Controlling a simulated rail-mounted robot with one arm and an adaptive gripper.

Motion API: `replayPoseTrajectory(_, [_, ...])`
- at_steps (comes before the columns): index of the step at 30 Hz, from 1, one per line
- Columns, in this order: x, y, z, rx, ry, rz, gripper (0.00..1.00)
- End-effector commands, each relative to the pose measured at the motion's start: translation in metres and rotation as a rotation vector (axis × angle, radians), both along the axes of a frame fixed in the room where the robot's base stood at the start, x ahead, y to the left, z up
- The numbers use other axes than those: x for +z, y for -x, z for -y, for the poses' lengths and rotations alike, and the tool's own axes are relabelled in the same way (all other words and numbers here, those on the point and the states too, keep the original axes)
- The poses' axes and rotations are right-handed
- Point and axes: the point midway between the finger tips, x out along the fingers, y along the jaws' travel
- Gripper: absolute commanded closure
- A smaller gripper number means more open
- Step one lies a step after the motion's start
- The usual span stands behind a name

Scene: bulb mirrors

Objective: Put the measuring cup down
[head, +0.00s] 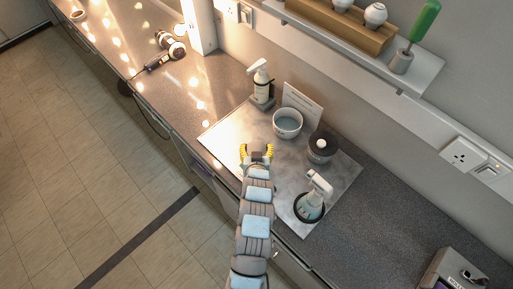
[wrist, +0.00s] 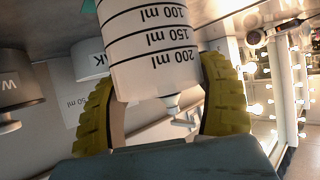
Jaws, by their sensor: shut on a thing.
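My gripper (head: 257,153) is shut on the measuring cup, with yellow fingers on either side of it. In the wrist view the cup (wrist: 150,50) is white with black rings and 100, 150 and 200 ml marks. That view is upside down, so the cup stands upright. Its base is cut off by the frame's edge, so I cannot tell whether it touches the surface. In the head view the cup is hardly visible between my fingers (head: 257,153), over the front part of the grey mat (head: 225,128).
A card (head: 302,104) leans behind. The mat's left part looks clear.

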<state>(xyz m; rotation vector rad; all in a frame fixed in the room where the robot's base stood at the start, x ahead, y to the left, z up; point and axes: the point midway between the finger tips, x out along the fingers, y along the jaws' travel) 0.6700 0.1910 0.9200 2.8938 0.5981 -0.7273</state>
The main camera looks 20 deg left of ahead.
Motion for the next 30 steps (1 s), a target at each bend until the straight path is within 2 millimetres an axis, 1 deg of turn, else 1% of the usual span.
replayPoseTrajectory(4, [0.001,0.0,0.0,0.0,0.0,0.001,0.68])
replayPoseTrajectory(9, [-0.003,0.0,0.0,0.0,0.0,0.001,0.68])
replayPoseTrajectory(10, [-0.002,0.0,0.0,0.0,0.0,0.001,0.18])
replayPoseTrajectory(12, [-0.002,0.0,0.0,0.0,0.0,0.001,0.0])
replayPoseTrajectory(18, [-0.002,0.0,0.0,0.0,0.0,0.001,0.0])
replayPoseTrajectory(22, [0.002,0.0,0.0,0.0,0.001,0.0,0.0])
replayPoseTrajectory(26, [0.004,0.008,0.004,0.0,0.001,-0.002,0.0])
replayPoseTrajectory(30, [0.013,0.021,0.009,0.0,0.0,0.002,0.0])
